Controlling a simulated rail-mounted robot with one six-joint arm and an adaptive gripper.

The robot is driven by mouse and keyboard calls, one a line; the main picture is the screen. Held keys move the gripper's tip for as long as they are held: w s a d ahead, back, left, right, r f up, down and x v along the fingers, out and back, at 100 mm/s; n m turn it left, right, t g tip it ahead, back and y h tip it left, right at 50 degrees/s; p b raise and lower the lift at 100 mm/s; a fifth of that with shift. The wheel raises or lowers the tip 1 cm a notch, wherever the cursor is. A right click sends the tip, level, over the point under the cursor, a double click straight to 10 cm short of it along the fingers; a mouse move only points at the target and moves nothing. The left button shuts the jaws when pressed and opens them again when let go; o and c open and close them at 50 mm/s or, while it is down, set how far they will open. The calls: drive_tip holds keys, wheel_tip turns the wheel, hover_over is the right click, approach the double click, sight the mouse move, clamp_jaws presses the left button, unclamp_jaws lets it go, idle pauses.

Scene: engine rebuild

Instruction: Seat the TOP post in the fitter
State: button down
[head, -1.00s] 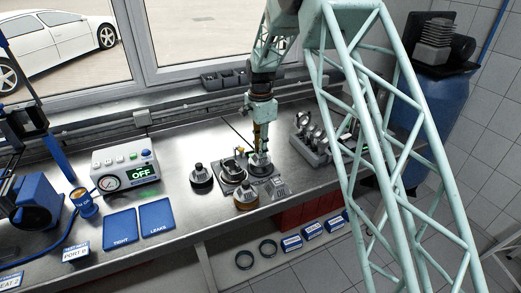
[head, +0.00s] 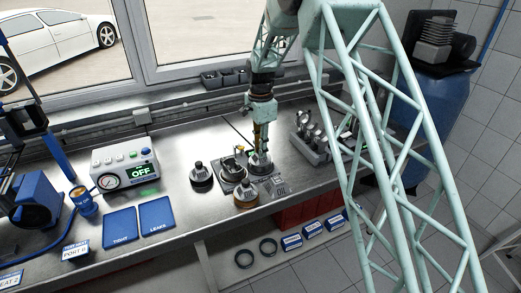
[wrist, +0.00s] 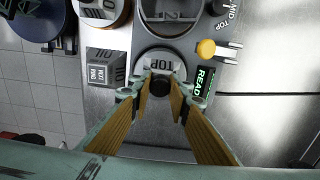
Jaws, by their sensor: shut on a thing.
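The TOP post is a round grey piece (wrist: 167,66) with a "TOP" label and a dark central knob, low in the middle of the wrist view. My gripper (wrist: 161,84) is shut on that knob, with its yellow-brown finger pads closing from both sides. In the head view my gripper (head: 260,163) points down over the right side of the fitter (head: 233,173), a grey plate unit on the bench. The post looks upright there. My fingers and the steep angle hide its lower edge, so I cannot tell whether it is fully down.
A block marked "NEXT RING" (wrist: 106,66) stands left of the post. A yellow knob (wrist: 206,49) and a lit READ display (wrist: 203,80) sit close on the right. Dark knobbed pieces (head: 201,175) and a brown-rimmed one (head: 246,196) stand nearby.

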idle(0.4)
drive_tip(key=c, duration=2.4)
unclamp_jaws()
drive_tip(key=shift+o, duration=0.7)
drive_tip(key=shift+o, duration=1.4)
drive_tip(key=shift+r, duration=0.1)
drive_tip(key=shift+r+p, duration=1.3)
drive_tip(key=shift+r, duration=1.65)
drive_tip(key=shift+r, duration=0.1)
